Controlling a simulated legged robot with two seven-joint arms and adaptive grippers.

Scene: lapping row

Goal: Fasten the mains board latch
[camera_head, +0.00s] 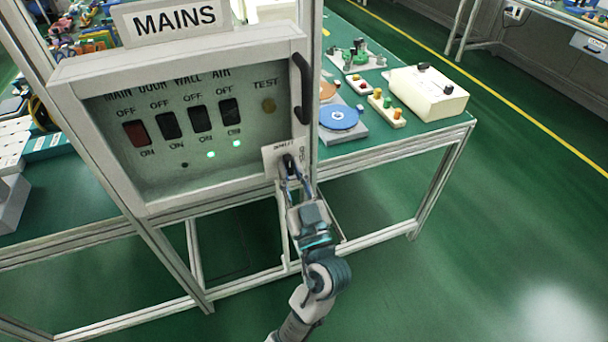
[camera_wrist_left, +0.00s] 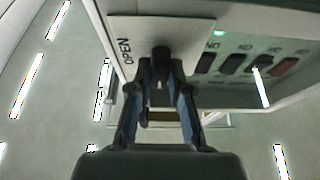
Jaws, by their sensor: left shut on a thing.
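The mains board (camera_head: 190,120) is a pale framed box with a dark see-through front, under a sign reading MAINS. Its latch (camera_head: 287,161) is a small dark knob on a white plate (camera_head: 271,159) at the lower right corner. My left gripper (camera_head: 289,172) reaches up from below and is shut on the latch knob. In the left wrist view the dark latch knob (camera_wrist_left: 160,58) sits between the two fingertips, and the plate beside it reads OPEN. The plate's other word is too small to read surely. My right gripper is not in view.
A black handle (camera_head: 301,88) stands on the board's right edge. Frame posts flank the board. Behind it to the right, a green bench (camera_head: 430,129) holds a blue disc (camera_head: 338,117), a white box (camera_head: 428,93) and small fittings. Green floor is clear at right.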

